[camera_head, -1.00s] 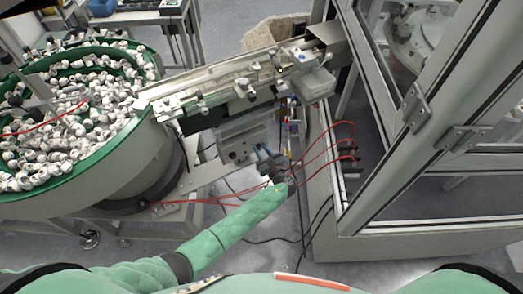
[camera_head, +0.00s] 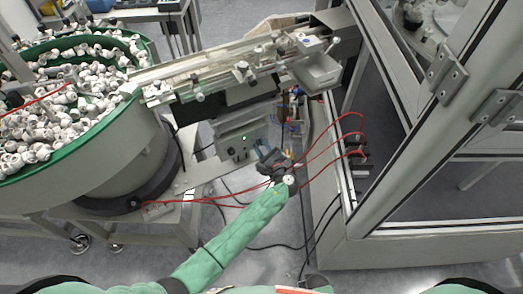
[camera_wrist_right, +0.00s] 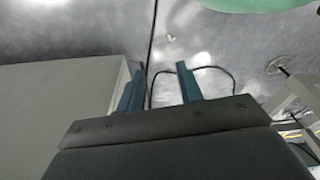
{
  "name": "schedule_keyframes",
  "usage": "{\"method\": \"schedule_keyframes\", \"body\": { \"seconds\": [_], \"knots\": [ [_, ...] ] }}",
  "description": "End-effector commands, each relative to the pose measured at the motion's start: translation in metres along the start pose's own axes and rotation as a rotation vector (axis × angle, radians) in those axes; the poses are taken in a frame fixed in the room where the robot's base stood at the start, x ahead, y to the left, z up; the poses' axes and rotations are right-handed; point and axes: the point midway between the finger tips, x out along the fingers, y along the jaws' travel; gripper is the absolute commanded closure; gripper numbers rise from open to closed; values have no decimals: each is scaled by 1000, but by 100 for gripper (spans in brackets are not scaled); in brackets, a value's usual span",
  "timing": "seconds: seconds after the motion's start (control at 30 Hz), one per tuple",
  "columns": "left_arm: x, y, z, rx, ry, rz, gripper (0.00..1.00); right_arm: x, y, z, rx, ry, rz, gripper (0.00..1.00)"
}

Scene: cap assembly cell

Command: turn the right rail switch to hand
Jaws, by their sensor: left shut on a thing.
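The grey control box (camera_head: 236,140) hangs under the feed rail (camera_head: 225,72), with a small green light on its front. My left gripper (camera_head: 268,155) is at the lower right of this box, its blue fingers shut on what seems to be the right rail switch. The switch itself is hidden by the fingers, so its setting cannot be read. My right gripper (camera_wrist_right: 160,88) shows in the right wrist view, its two blue fingers apart and nothing between them.
A round feeder bowl (camera_head: 95,165) full of white caps stands at the left. A framed glass enclosure (camera_head: 400,215) stands at the right. Red hoses and black cables run near my left gripper. In the right wrist view a grey block (camera_wrist_right: 55,100) is left of the fingers.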

Motion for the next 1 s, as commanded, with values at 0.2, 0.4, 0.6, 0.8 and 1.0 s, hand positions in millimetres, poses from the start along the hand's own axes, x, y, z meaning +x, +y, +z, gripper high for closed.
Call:
{"method": "schedule_keyframes", "body": {
  "seconds": [0.2,0.4,0.6,0.8,1.0],
  "knots": [
    [0,3,-3,-91,1,0,97,-32,-10,-17,9,-17,-14,64],
    [0,4,-2,-145,1,1,97,-56,-14,-25,14,-29,-22,64],
    [0,3,-1,-170,1,1,97,-69,-17,-27,16,-37,-26,64],
    [0,3,-1,-177,1,1,97,-72,-17,-28,16,-39,-27,64],
    [0,3,-1,-177,1,1,97,-72,-17,-28,16,-39,-27,64]
  ]
}}
